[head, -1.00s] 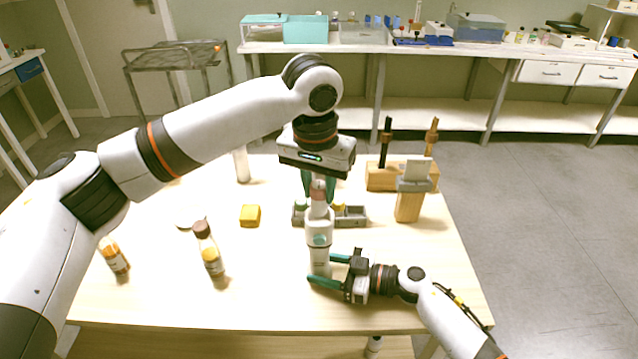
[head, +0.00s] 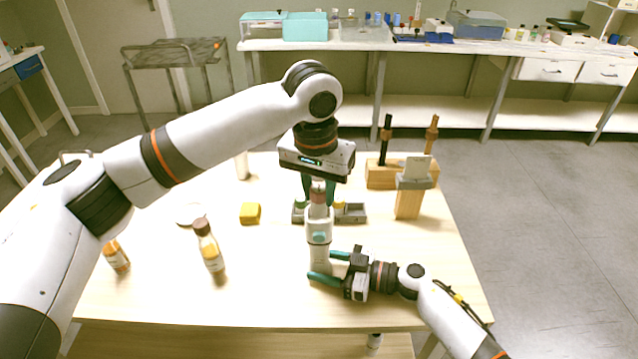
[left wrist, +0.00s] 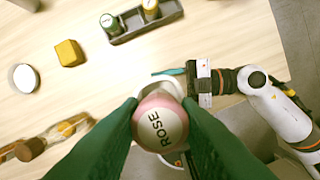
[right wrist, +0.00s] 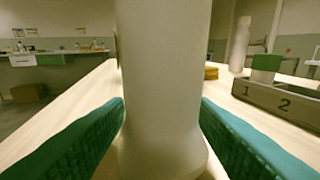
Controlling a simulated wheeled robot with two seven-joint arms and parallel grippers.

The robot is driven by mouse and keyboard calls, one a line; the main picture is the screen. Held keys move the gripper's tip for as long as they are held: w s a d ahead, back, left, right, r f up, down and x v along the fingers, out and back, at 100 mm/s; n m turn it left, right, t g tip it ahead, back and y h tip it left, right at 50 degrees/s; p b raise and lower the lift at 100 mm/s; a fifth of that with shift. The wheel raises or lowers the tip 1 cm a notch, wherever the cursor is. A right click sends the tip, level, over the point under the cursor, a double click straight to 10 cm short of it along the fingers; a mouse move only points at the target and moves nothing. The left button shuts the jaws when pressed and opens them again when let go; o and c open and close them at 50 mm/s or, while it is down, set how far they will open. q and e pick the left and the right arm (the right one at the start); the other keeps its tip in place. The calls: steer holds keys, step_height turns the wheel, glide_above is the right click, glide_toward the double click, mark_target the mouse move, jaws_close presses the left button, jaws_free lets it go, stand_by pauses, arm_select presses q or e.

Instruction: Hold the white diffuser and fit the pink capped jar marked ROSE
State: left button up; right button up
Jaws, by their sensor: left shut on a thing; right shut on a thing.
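The white diffuser (head: 319,255) stands upright on the table, and its lower body fills the right wrist view (right wrist: 163,90). My right gripper (head: 322,266) is shut on that lower body from the right. The jar with the pink cap marked ROSE (left wrist: 160,127) is between the green fingers of my left gripper (left wrist: 160,118). In the head view the jar (head: 318,197) is directly above the diffuser's top, held from above. The jar's lower end is hidden, so I cannot tell whether it is seated or just above the opening.
A grey tray (head: 350,213) with numbered slots holds other capped jars behind the diffuser. A yellow block (head: 250,213), a brown-capped bottle (head: 209,247) and an amber bottle (head: 116,257) stand to the left. A wooden rack (head: 380,178) and a wooden stand (head: 408,203) are at the right.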

arm_select(q)
steer(key=shift+f, duration=1.25)
steer(key=o, duration=1)
steer(key=shift+r, duration=3.55)
arm_select(e)
steer(key=shift+f, duration=0.1)
